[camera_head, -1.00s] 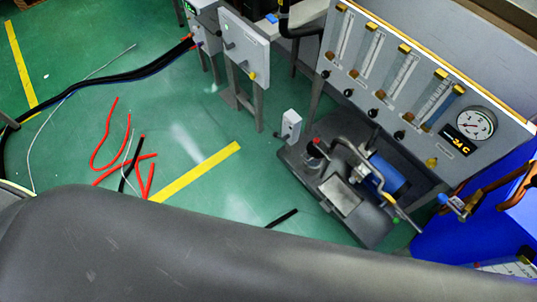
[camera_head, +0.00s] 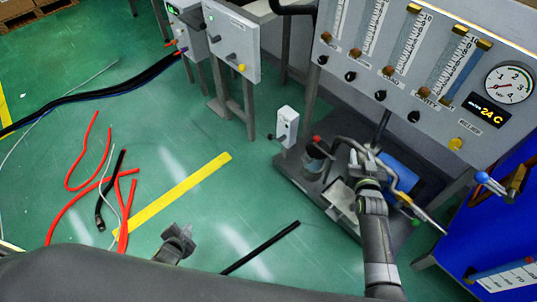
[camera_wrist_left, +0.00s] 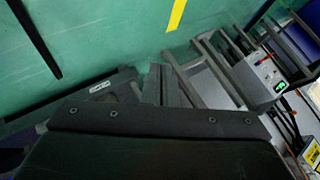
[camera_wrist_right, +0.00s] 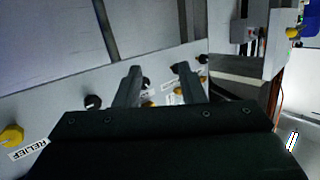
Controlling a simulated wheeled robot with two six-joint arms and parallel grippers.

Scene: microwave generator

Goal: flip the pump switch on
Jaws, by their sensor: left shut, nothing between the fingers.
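A small white switch box (camera_head: 287,126) stands on the near left corner of the dark pump skid (camera_head: 318,190); I take it to be the pump switch. Its lever position is too small to tell. My left gripper (camera_head: 182,238) is shut and empty, low and left of the box, over the green floor. Its closed fingers (camera_wrist_left: 165,85) show in the left wrist view. My right gripper (camera_head: 366,160) is in front of the pump, right of the box and apart from it. In the right wrist view its fingers (camera_wrist_right: 158,82) are spread open with nothing between them.
A panel (camera_head: 440,110) with flow tubes, black knobs, a yellow relief knob (camera_head: 455,144) and a gauge (camera_head: 509,84) stands behind the pump. A blue unit (camera_head: 500,225) is at the right. Red hoses (camera_head: 85,205) lie on the floor. Open floor lies left of the skid.

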